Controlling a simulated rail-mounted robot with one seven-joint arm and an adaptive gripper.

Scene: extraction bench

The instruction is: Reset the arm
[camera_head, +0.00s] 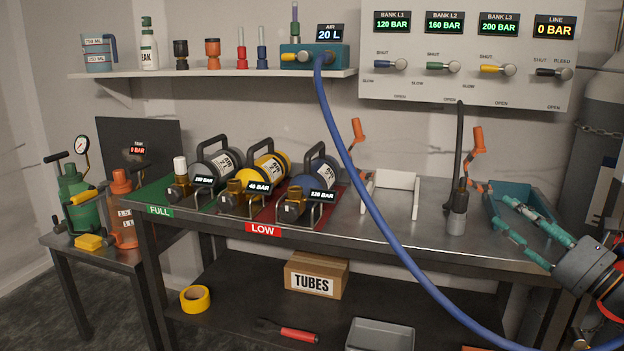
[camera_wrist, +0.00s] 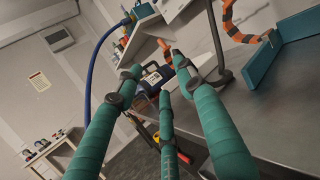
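My gripper (camera_head: 508,212) is at the right end of the bench in the head view, its teal-wrapped fingers reaching left over a teal tray (camera_head: 533,190). In the wrist view, my gripper (camera_wrist: 157,76) shows three long teal fingers spread apart with nothing between them. I cannot tell from the head view whether a finger touches the tray. The tray's wall also shows at the upper right of the wrist view (camera_wrist: 285,48).
A blue hose (camera_head: 372,200) hangs across the bench front. A black hose with a metal end (camera_head: 457,218) stands left of my gripper. Orange clamps (camera_head: 476,142) rise behind. A white cradle (camera_head: 390,185) and several cylinders (camera_head: 268,168) sit farther left. The bench front middle is mostly clear.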

